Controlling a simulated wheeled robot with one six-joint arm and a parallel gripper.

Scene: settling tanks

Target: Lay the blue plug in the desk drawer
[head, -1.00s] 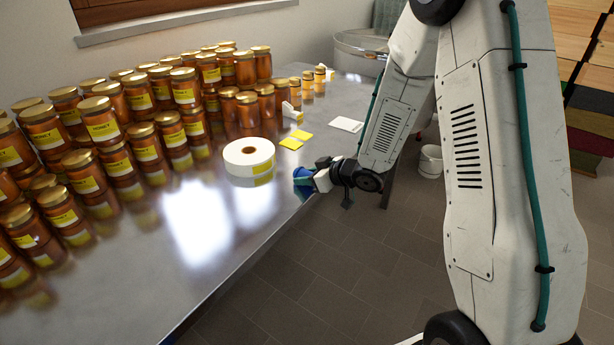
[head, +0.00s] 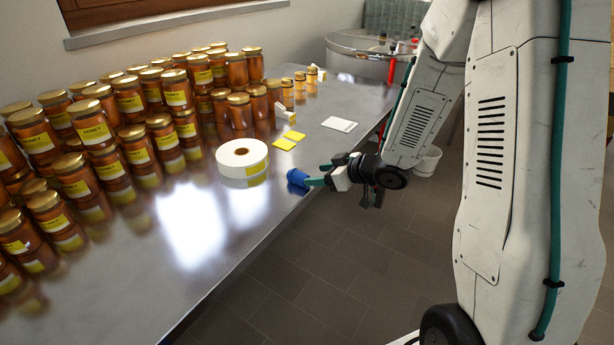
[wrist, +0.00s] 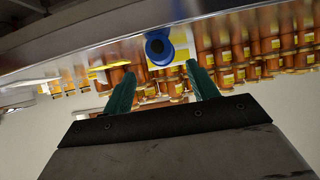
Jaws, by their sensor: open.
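The blue plug (head: 297,178) is on the metal table at its front edge, right of and nearer than the white label roll. In the wrist view the plug (wrist: 160,47) shows as a blue round piece with a dark centre, beyond and between my fingertips. My gripper (head: 313,180) is just right of the plug, its teal fingers pointing at it. In the wrist view my gripper (wrist: 159,72) is open, with nothing between its fingers. Whether a fingertip touches the plug I cannot tell. No desk drawer is visible.
Rows of honey jars (head: 93,130) fill the table's left and back. A white label roll (head: 242,160), yellow pads (head: 284,144) and a white card (head: 339,124) lie near the plug. A steel tank (head: 365,57) and white bucket (head: 428,161) stand beyond. The table (head: 130,275) is bare in front.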

